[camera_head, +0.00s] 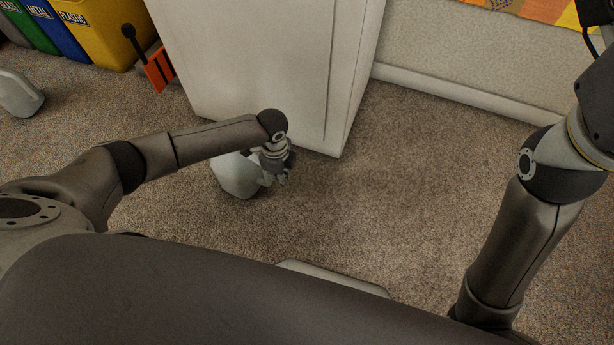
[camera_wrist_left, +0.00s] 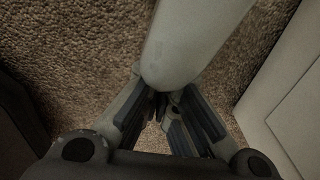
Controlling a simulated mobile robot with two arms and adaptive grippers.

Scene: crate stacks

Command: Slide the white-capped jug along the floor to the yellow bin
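A pale grey-white jug (camera_head: 236,177) stands on the carpet by the front of a white cabinet. Its top and any cap are hidden behind my left arm. My left gripper (camera_head: 278,173) is low at the jug's right side, close against it. In the left wrist view, a smooth pale part of the jug (camera_wrist_left: 188,45) reaches down to the converging fingers (camera_wrist_left: 163,105). I cannot tell whether they grip it. The yellow bin (camera_head: 108,35) is at the upper left, labelled PLASTIC. My right arm is at the right; its gripper is out of view.
The white cabinet (camera_head: 262,70) stands directly behind the jug. Blue (camera_head: 60,32) and green (camera_head: 30,30) bins stand left of the yellow one. An orange-and-black object (camera_head: 158,70) is beside the yellow bin. Another pale jug (camera_head: 18,94) is at the far left. Carpet to the right is clear.

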